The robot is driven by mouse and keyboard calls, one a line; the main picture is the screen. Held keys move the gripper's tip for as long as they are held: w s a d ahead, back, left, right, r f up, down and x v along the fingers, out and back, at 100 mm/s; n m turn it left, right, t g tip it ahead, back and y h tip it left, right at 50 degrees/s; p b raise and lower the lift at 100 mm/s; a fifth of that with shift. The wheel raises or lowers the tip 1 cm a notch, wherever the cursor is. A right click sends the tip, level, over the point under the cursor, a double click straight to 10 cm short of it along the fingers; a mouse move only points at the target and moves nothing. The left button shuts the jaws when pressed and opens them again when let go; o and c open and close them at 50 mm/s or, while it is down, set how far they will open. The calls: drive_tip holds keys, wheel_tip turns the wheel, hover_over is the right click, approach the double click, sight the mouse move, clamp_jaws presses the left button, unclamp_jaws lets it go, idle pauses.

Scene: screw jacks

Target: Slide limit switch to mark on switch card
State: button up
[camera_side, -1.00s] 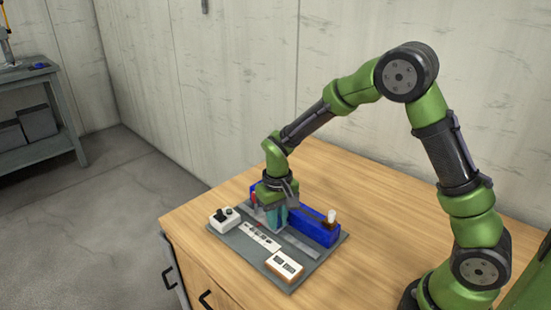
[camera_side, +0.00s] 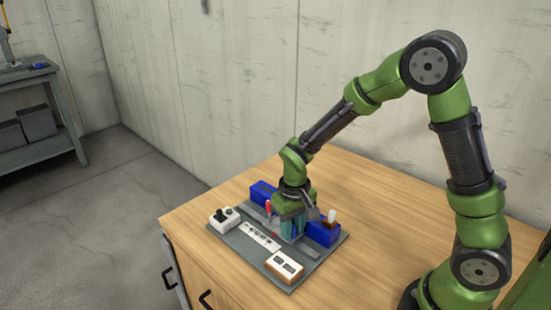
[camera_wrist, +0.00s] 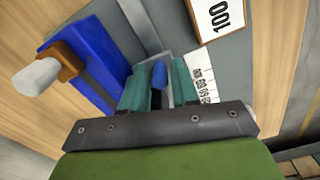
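My gripper (camera_side: 291,230) is low over the grey board, above the metal rail. In the wrist view its teal fingers (camera_wrist: 160,88) stand close on both sides of a small blue-topped piece (camera_wrist: 158,74), which I take to be the limit switch; they look shut on it. Its lower part is hidden between the fingers. The white switch card (camera_side: 259,236) lies flat beside the rail, and its scale end (camera_wrist: 204,84) shows right of the fingers in the wrist view. The mark cannot be made out clearly. A red upright piece (camera_side: 268,208) stands left of my gripper.
A white box with dark knobs (camera_side: 224,219) is at the board's left. A display box (camera_side: 285,267) reading 100 (camera_wrist: 228,15) is in front.

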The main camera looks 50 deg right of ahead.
wheel_tip(320, 180, up, 17)
idle(0.4)
drive_tip(key=s+r+t+y, duration=0.1)
drive_tip(key=s+r+t, duration=0.1)
drive_tip(key=s, duration=0.4)
drive_tip(key=s+r+m+t+y, duration=0.1)
drive_tip(key=s+r+t, duration=0.1)
drive_tip(key=s+t, duration=0.3)
drive_tip(key=shift+s, duration=0.8)
drive_tip(key=shift+o, duration=0.5)
